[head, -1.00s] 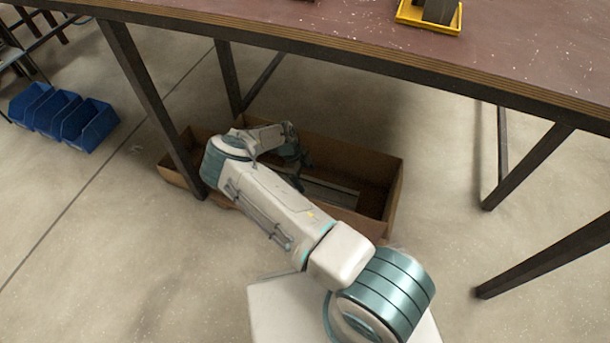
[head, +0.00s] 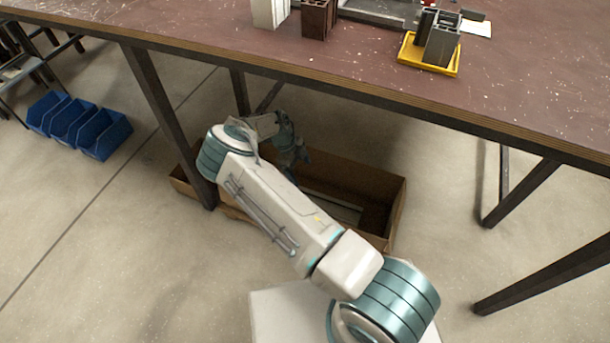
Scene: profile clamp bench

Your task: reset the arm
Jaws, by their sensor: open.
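My gripper (head: 297,160) is small and dark at the far end of my white and teal arm. It hangs over the brown open box (head: 397,205) on the floor under the bench, below the level of the bench top. Its jaws are open, and I see nothing held in them. Part of the box is hidden behind my arm and a table leg. A pale flat piece (head: 335,208) lies inside the box.
The bench top (head: 370,75) overhangs my gripper, with dark legs (head: 165,115) close to my arm. On it stand a white profile (head: 268,12), a brown profile (head: 317,18) and a yellow tray (head: 408,55) with grey profile pieces (head: 440,42). Blue bins (head: 80,125) sit at left.

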